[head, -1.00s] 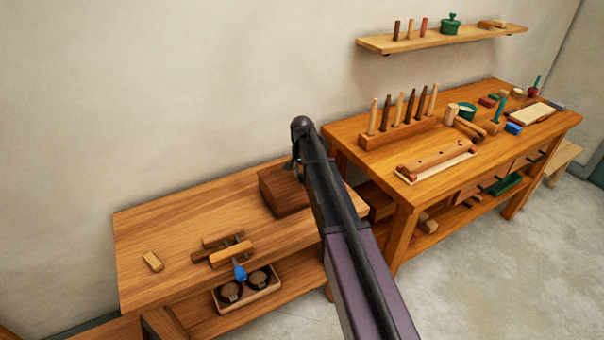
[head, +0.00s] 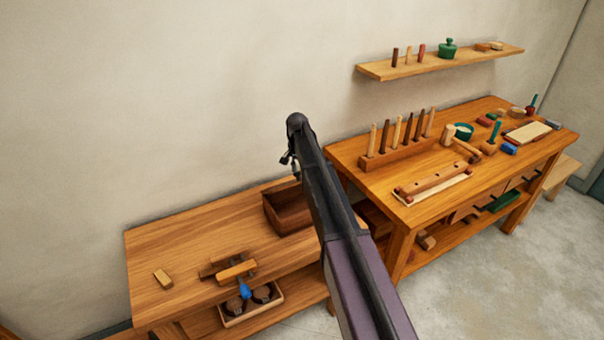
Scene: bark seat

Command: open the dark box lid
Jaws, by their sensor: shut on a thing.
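The dark box (head: 290,222) stands at the back right of the low wooden bench (head: 190,245), against the wall side. Its top is open and its hollow inside shows. My gripper (head: 291,163) is above the box, small and partly hidden by my own arm. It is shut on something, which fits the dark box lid. The lid itself is not clearly seen; my arm covers the right part of the box and the space above it.
A small wood block (head: 163,279) and a wooden clamp (head: 236,270) with a blue knob lie on the low bench. A tray (head: 252,312) with round dark items sits below. The taller workbench (head: 430,205) with a tool rack (head: 398,152) is close on the right.

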